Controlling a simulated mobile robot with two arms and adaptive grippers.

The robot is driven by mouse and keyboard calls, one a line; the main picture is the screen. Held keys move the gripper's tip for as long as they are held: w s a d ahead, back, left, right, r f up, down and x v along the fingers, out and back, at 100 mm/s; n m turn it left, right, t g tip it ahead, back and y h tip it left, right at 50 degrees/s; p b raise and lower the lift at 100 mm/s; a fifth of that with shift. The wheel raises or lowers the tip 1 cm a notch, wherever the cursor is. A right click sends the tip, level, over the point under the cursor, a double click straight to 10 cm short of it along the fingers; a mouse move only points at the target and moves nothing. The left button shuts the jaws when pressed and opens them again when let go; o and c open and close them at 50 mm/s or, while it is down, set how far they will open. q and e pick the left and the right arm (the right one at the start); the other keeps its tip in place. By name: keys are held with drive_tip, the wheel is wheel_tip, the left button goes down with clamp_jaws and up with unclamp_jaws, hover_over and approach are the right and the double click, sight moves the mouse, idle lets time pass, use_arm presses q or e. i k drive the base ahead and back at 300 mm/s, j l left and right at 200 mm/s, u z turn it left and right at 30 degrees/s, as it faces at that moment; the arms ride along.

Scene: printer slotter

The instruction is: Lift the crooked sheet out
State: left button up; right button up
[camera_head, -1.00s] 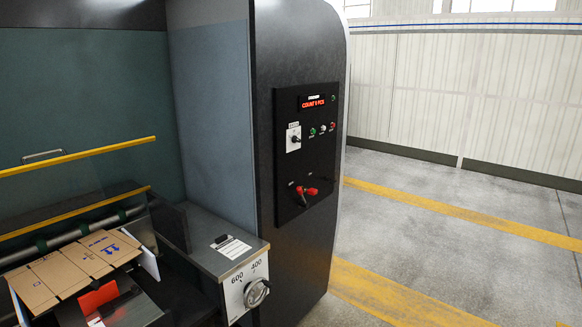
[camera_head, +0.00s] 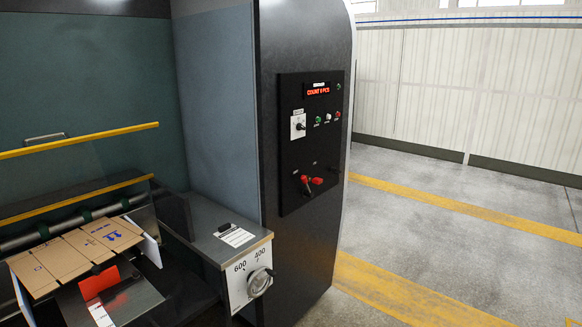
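Neither of my grippers is in view.
The machine's control panel (camera_head: 309,142) carries a red count display, buttons and a red-handled switch. A scale box with a dial (camera_head: 257,281) stands right of the feed area. A red plate (camera_head: 98,283) is before the sheet. Yellow bars (camera_head: 80,140) cross above. Open floor (camera_head: 430,235) lies right.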

sight(67, 259)
drive_tip(key=u, duration=1.35)
drive_tip(key=i+l+z, duration=0.1)
drive_tip(key=i, duration=0.35)
drive_tip(key=i+l+z, duration=0.15)
drive_tip(key=i, duration=0.35)
